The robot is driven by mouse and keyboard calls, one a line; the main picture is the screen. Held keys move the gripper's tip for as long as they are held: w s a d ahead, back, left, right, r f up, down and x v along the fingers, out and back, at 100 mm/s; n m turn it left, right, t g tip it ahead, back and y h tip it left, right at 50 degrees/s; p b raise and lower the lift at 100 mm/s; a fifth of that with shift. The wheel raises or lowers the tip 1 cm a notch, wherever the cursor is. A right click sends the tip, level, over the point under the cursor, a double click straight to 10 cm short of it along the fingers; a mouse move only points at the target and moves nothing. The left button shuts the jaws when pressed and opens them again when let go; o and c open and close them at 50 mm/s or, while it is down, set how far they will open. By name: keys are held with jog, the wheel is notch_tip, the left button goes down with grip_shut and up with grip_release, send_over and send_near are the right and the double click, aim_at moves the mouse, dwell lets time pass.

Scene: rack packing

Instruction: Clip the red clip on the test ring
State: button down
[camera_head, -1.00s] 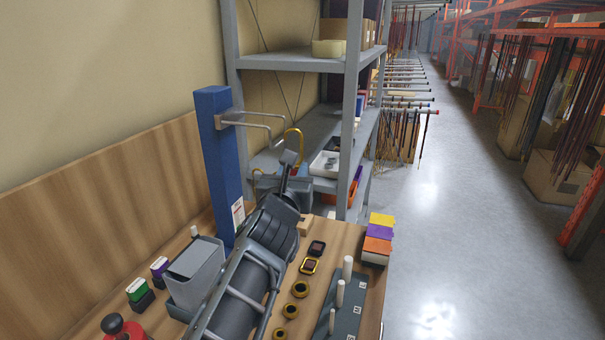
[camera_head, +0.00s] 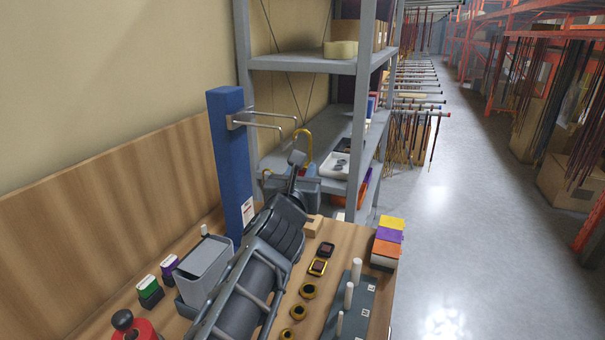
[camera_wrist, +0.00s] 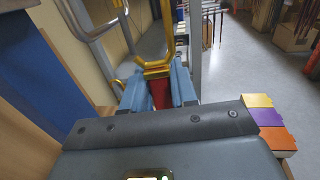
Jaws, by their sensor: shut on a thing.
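My gripper (camera_wrist: 157,92) has blue jaws, shut on the red body of the red clip (camera_wrist: 160,93) in the wrist view. The clip's gold hook (camera_wrist: 168,35) rises beyond the jaws. In the head view the gold hook (camera_head: 308,143) stands above my gripper, whose jaws are mostly hidden behind my wrist. The test ring appears to be the grey metal loop (camera_head: 262,122) jutting from the blue post (camera_head: 228,150). In the wrist view the loop (camera_wrist: 92,30) is at upper left, left of the hook. The hook and loop look apart, but their depth is hard to judge.
A grey shelf rack (camera_head: 300,62) stands behind the post. The aisle floor at right is clear.

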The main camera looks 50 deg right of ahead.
jog(key=shift+w+a, duration=0.35)
jog(key=shift+w, duration=0.25)
jog(key=shift+w+a, duration=0.35)
jog(key=shift+w, duration=0.25)
dwell(1.1)
jog(key=shift+w+f+b, duration=0.1)
jog(key=shift+f+b, duration=0.25)
jog(key=shift+f, duration=0.35)
dwell(0.8)
jog(key=shift+s+f, duration=0.2)
jog(key=shift+f, duration=0.15)
dwell(0.8)
